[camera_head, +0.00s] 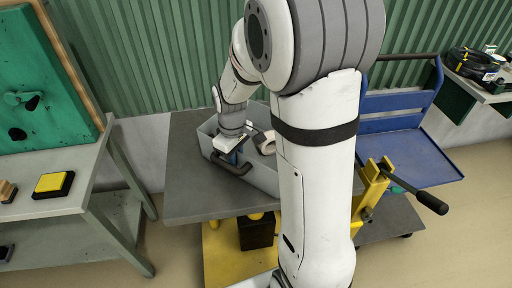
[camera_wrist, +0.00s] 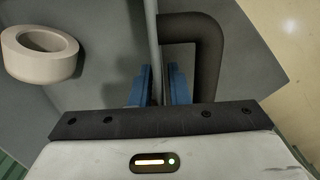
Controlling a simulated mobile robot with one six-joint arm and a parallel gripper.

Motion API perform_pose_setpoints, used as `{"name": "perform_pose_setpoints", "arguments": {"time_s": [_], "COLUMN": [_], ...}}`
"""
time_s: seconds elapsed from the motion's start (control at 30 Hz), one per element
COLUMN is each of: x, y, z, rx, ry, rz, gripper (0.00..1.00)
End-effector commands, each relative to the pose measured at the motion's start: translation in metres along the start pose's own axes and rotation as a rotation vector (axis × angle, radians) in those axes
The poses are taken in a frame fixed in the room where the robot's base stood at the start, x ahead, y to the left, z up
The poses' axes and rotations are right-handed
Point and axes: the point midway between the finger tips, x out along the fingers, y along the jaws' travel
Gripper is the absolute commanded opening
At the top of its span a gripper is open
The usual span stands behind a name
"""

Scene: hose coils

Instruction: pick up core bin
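The core bin (camera_head: 263,177) is a grey open box on the grey table, with a dark bent handle (camera_head: 232,165) on its near left wall. The handle (camera_wrist: 207,50) also shows in the wrist view. My gripper (camera_head: 233,155) reaches down at that wall. In the wrist view its blue fingers (camera_wrist: 159,85) stand close together on both sides of the bin's thin wall (camera_wrist: 152,30). The right finger is between wall and handle, the left one inside the bin. The fingertips are partly hidden. A beige ring-shaped core (camera_wrist: 40,50) lies in the bin.
The table (camera_head: 190,185) has bare top left of the bin. A blue cart (camera_head: 415,150) and a yellow clamp with a black handle (camera_head: 372,185) stand to the right. A grey bench (camera_head: 75,190) with a green board is at left. A green corrugated wall (camera_head: 140,60) closes the back.

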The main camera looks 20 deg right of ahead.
Motion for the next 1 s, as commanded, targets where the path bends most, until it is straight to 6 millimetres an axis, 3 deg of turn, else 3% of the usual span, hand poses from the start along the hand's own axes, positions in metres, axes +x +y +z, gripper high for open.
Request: {"name": "perform_pose_setpoints", "arguments": {"time_s": [0.2, 0.4, 0.6, 1.0], "x": [0.020, 0.020, 0.020, 0.019], "y": [0.000, 0.000, 0.001, 0.001], "z": [0.000, 0.001, 0.001, 0.001], "rx": [0.001, 0.002, 0.002, 0.003], "ry": [0.000, 0.000, 0.001, 0.001], "rz": [0.000, 0.000, 0.000, 0.000], "gripper": [0.15, 0.15, 0.00, 0.00]}}
